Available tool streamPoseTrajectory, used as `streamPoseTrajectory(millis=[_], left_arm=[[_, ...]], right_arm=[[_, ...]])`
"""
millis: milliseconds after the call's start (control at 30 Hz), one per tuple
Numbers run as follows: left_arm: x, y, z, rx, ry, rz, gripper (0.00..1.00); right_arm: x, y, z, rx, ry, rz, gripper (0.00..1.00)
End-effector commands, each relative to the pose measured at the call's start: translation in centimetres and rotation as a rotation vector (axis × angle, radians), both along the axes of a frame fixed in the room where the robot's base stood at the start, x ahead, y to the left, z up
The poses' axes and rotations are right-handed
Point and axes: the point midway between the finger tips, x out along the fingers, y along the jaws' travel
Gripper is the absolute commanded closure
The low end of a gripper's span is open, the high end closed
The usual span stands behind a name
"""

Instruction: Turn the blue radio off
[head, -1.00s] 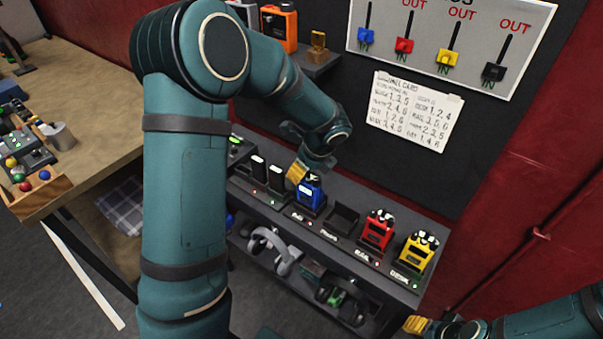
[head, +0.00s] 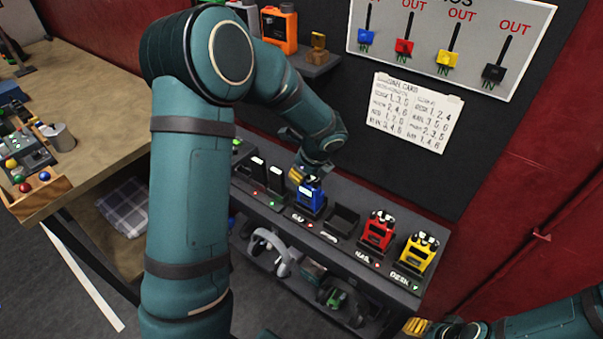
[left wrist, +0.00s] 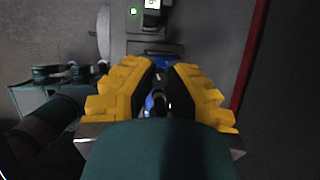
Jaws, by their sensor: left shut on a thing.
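The blue radio (head: 311,198) stands upright in its dock on the dark shelf (head: 340,197), left of an empty dock. My left gripper (head: 306,176) is at the top of the blue radio, its yellow fingers touching the knob area. In the left wrist view, the yellow fingers (left wrist: 158,78) are close together, with a bit of blue (left wrist: 156,103) between them. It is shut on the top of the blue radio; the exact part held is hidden. My right gripper (head: 416,325) is low at the right, apart from the radios; its jaws are too small to judge.
A red radio (head: 378,231) and a yellow radio (head: 416,254) stand in docks to the right. The empty dock (head: 342,219) lies between blue and red. Headphones (head: 272,248) sit on the lower shelf. A board with coloured sliders (head: 450,40) hangs behind.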

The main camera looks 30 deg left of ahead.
Motion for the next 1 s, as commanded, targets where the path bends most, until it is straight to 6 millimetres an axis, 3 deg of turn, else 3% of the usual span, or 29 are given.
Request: streamPoseTrajectory(millis=[400, 700, 733, 800, 1000], left_arm=[[0.01, 0.05, 0.01, 0.001, 0.002, 0.382, 1.00], [-0.02, 0.04, -0.05, 0.001, 0.002, 0.398, 1.00], [-0.02, 0.04, -0.05, 0.001, 0.002, 0.398, 0.81], [-0.02, 0.04, -0.05, 0.001, 0.001, 0.397, 0.57], [-0.02, 0.03, -0.03, 0.001, 0.001, 0.397, 0.55]], right_arm=[[-0.02, -0.04, 0.88, 0.002, 0.000, 0.000, 0.53], [-0.03, -0.05, 0.83, 0.002, 0.000, 0.000, 0.53], [-0.03, -0.05, 0.83, 0.002, 0.000, 0.000, 0.53], [-0.03, -0.05, 0.83, 0.002, 0.000, 0.000, 0.53], [-0.03, -0.05, 0.83, 0.002, 0.000, 0.000, 0.53]])
